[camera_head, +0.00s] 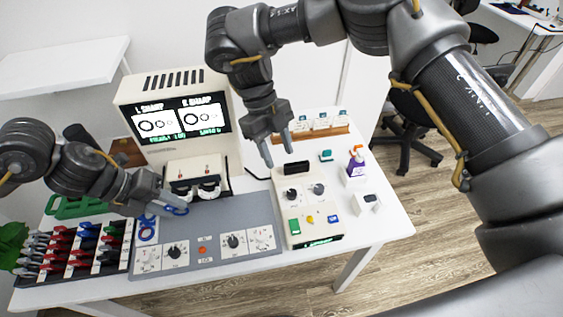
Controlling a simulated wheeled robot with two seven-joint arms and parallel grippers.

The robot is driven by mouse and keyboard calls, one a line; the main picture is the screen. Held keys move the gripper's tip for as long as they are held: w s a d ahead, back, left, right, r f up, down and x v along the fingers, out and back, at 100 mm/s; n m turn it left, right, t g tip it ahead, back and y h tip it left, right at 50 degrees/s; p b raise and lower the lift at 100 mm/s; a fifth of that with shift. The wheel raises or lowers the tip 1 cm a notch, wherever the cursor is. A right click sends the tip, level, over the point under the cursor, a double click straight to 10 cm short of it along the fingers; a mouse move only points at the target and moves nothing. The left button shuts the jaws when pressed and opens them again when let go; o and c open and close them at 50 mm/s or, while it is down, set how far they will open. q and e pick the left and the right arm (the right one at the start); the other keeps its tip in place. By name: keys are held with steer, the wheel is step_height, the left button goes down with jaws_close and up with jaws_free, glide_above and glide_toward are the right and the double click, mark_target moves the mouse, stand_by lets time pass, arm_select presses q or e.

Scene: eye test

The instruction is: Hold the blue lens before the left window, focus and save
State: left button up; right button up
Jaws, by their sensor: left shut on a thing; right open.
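My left gripper (160,203) is shut on a blue-rimmed lens (179,211), just in front of and slightly below the left window of the viewer (185,168). Whether it lines up with that window is hard to tell. A second blue ring (146,235) shows at the left end of the grey console (215,213). The cream monitor (138,84) reads "L SHARP" and "R SHARP" above dark rings; its green lower text is unclear. My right gripper (272,148) is open and empty, above the table behind the cream control box (291,212), which has knobs and green, yellow and blue buttons.
A rack (125,262) of red, blue and black handles stands at the left, beside a green object (72,208). At the right are a spray bottle (355,165), a white box (366,204), a teal block (326,156) and a wooden card holder (322,135).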

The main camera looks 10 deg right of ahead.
steer(key=shift+r, duration=0.2)
steer(key=shift+w, duration=0.1)
steer(key=v, duration=0.7)
steer(key=shift+r, duration=0.25)
steer(key=shift+c, duration=0.4)
stand_by(0.9)
jaws_close()
stand_by(1.6)
